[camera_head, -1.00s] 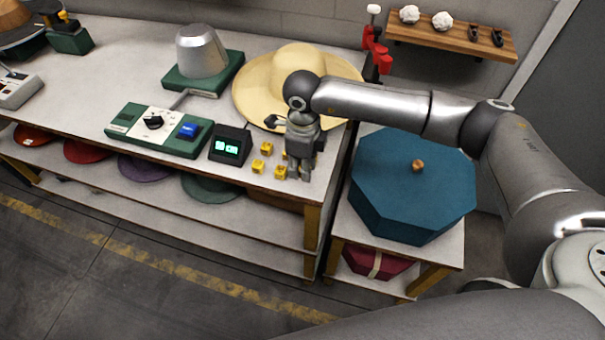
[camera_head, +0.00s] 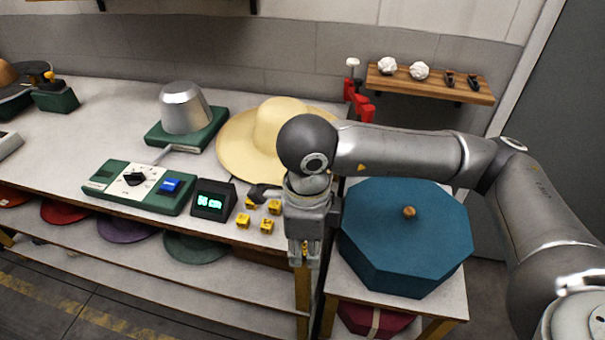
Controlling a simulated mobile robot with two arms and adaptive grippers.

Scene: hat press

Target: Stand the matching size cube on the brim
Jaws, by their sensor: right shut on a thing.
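My right gripper (camera_head: 304,254) points down at the front edge of the bench, with its fingers shut on a small yellow cube (camera_head: 304,247), mostly hidden by them. Several other yellow cubes (camera_head: 267,225) sit on the bench just left of it; their markings are too small to read. The straw hat (camera_head: 270,122) lies behind my right wrist, its pale wide brim (camera_head: 233,143) flat on the bench and partly covered by my arm. A small dark display (camera_head: 212,201) shows a green reading in cm, perhaps 56. My left gripper is out of view.
A green control box (camera_head: 138,187) with a dial and blue button stands left of the display. A metal hat form (camera_head: 184,107) on a green base is behind it. A blue octagonal box (camera_head: 407,240) stands close right of my gripper. A wall shelf (camera_head: 430,85) is behind.

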